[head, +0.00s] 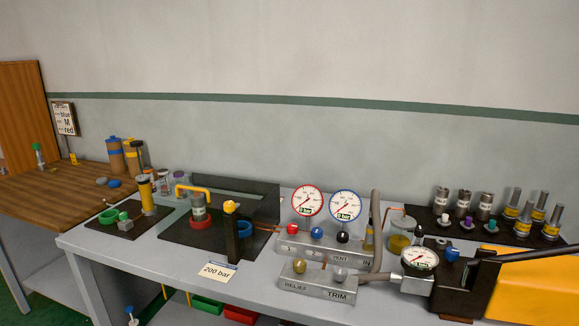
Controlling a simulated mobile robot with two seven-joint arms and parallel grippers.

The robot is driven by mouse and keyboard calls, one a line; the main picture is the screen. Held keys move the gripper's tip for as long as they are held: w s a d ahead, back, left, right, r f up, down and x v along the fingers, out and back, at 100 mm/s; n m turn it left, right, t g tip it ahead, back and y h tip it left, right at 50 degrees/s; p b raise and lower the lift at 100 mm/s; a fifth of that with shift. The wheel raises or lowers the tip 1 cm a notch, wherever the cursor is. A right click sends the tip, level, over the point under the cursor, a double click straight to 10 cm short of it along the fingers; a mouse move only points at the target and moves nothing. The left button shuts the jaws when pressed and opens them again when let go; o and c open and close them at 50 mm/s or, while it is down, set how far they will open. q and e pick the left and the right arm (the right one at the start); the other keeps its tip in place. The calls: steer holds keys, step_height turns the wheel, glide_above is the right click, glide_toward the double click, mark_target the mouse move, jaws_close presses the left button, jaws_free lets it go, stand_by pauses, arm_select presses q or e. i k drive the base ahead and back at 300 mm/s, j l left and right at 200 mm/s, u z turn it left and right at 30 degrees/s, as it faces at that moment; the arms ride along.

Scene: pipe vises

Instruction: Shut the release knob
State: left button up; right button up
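No knob here is legibly marked as the release knob. A blue knob (452,254) sits on the dark block of the hand pump (525,292) at the right, which has a yellow-orange body and a black lever. A round gauge (420,258) is beside it. A manifold block (325,248) carries a red knob (292,229), a blue knob (317,233) and a black knob (342,237). A lower block carries a brass knob (299,265) over RELIEF and a silver knob (340,274) over TRIM. Whether any knob is shut cannot be told. Neither gripper is in view.
Two gauges (306,201) (345,205) stand above the manifold. A "200 bar" card (216,271) lies near the front edge. A small yellow-cylinder pump (147,195) stands left. Several metal fittings stand on a black mat (470,229) at the back right. The left front bench top is clear.

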mark_target(451, 253)
steer(key=z, duration=1.45)
